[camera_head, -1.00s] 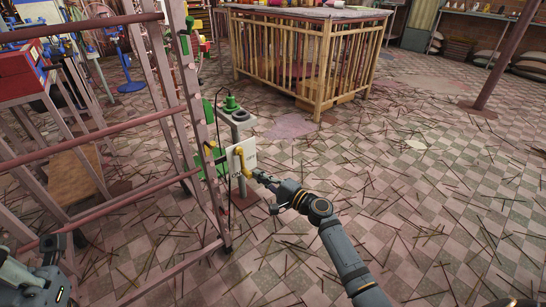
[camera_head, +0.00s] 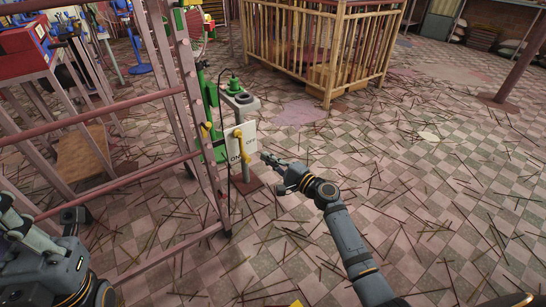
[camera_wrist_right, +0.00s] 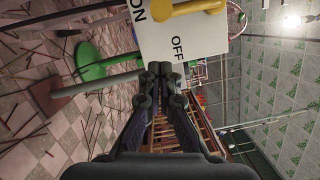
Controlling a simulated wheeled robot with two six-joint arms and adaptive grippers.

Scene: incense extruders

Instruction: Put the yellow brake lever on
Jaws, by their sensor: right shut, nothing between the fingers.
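The yellow brake lever (camera_head: 245,147) stands on a white plate (camera_head: 233,149) on the green and grey machine. In the right wrist view, the yellow lever (camera_wrist_right: 198,7) is cut by the top edge, and the white plate (camera_wrist_right: 158,36) shows the words ON and OFF. My right gripper (camera_head: 268,159) is just right of the plate, apart from the lever. In the wrist view its fingers (camera_wrist_right: 160,70) are together, with nothing between them. My left gripper (camera_head: 18,222) is at the lower left, partly cut by the picture edge; its fingers are unclear.
A pinkish metal rack (camera_head: 186,110) stands left of the machine, close to it. A wooden slatted crate (camera_head: 318,50) stands behind. Thin sticks litter the tiled floor (camera_head: 400,190), which is otherwise open on the right. A post (camera_head: 512,60) stands at the far right.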

